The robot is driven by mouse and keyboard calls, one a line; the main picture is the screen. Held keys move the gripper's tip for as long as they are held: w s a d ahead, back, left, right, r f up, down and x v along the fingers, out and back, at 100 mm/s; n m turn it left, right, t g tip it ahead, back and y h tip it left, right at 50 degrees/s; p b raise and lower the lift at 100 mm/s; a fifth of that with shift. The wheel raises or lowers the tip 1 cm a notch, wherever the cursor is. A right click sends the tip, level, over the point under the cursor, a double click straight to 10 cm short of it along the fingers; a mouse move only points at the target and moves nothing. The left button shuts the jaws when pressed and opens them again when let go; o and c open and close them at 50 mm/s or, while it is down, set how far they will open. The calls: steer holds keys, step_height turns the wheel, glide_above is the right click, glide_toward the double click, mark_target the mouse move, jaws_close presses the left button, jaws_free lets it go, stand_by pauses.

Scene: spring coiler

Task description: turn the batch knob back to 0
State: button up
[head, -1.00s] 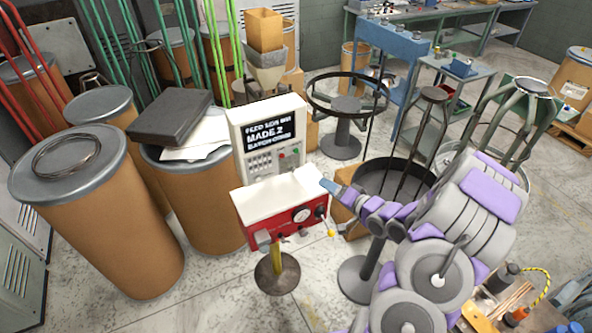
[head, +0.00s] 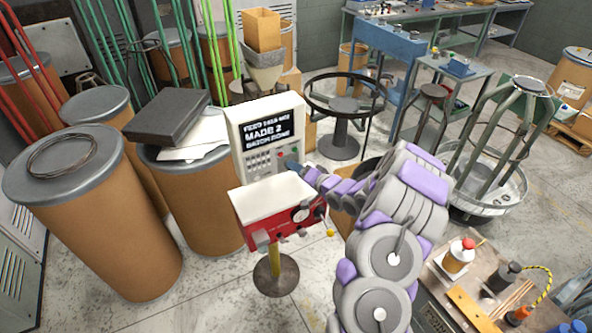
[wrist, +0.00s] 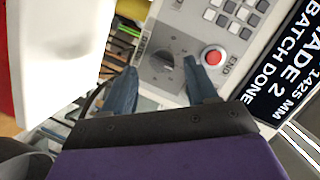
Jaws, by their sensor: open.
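The white control unit (head: 232,119) stands behind the red machine, its black screen (head: 270,130) reading MADE 2 and BATCH DONE. My gripper (wrist: 161,85) is open, with one blue finger either side of the knob in the picture. I cannot tell whether the fingers touch it. In the head view my gripper (head: 293,167) is at the panel's lower right and the knob is hidden.
The red machine (head: 258,231) with its white top (head: 275,196) stands close in front, below my arm. Cardboard drums (head: 85,220) crowd the left. A round stand (head: 340,148) is behind, and a cluttered workbench (head: 455,300) is at the lower right.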

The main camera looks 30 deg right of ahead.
steer(key=shift+x, duration=0.85)
steer(key=shift+c, duration=0.4)
steer(key=shift+c, duration=0.8)
steer(key=shift+a, duration=0.1)
steer(key=c, duration=0.8)
